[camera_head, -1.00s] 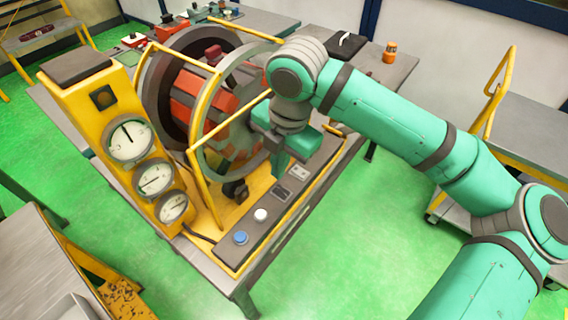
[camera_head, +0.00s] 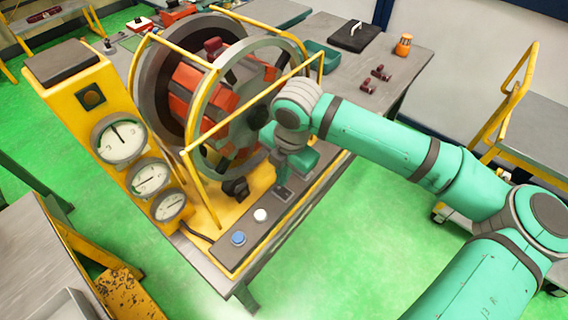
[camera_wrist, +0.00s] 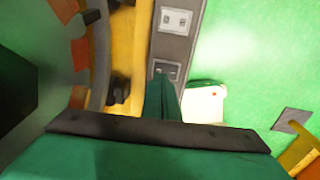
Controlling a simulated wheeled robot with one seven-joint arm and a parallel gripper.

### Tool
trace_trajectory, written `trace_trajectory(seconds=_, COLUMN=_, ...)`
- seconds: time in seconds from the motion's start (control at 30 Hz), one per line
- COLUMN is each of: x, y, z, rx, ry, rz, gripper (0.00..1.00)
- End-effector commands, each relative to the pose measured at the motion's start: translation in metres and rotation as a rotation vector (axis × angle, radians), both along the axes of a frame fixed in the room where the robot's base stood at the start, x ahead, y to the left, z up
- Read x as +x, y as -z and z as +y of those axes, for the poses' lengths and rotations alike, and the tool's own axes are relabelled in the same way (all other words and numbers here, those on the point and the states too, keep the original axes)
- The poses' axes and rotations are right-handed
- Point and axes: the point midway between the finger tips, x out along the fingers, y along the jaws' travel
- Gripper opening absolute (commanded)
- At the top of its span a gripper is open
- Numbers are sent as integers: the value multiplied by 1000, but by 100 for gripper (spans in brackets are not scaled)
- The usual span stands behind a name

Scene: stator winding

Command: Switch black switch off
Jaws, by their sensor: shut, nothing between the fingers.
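A long dark control panel (camera_head: 233,256) runs along the front edge of the yellow machine bench. The black switch looks to be the dark plate with small rockers (camera_wrist: 166,69) in the wrist view. Its on or off position is too small to tell. My gripper (camera_head: 284,181) is shut and empty, pointing down at the panel over this plate and hiding part of it in the head view. In the wrist view the green fingertips (camera_wrist: 161,84) are together just below the plate's near edge. I cannot tell whether they touch it.
A blue button (camera_head: 238,238) and a white button (camera_head: 260,215) sit nearer on the panel. A lighter plate (camera_wrist: 175,20) lies beyond the black one. The stator with its yellow guard rails (camera_head: 203,190) stands close left.

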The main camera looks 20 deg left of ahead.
Motion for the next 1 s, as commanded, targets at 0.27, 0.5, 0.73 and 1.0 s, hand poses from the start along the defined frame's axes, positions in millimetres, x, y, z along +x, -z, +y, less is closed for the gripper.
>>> trace_trajectory(seconds=0.27, x=1, y=30, z=4, rx=-1, ry=1, rz=1, gripper=0)
trace_trajectory(seconds=0.5, x=2, y=35, z=5, rx=1, ry=1, rz=0, gripper=0)
trace_trajectory(seconds=0.73, x=2, y=35, z=4, rx=-2, ry=3, rz=1, gripper=0)
trace_trajectory(seconds=1.0, x=5, y=46, z=8, rx=-99, ry=9, rz=40, gripper=0)
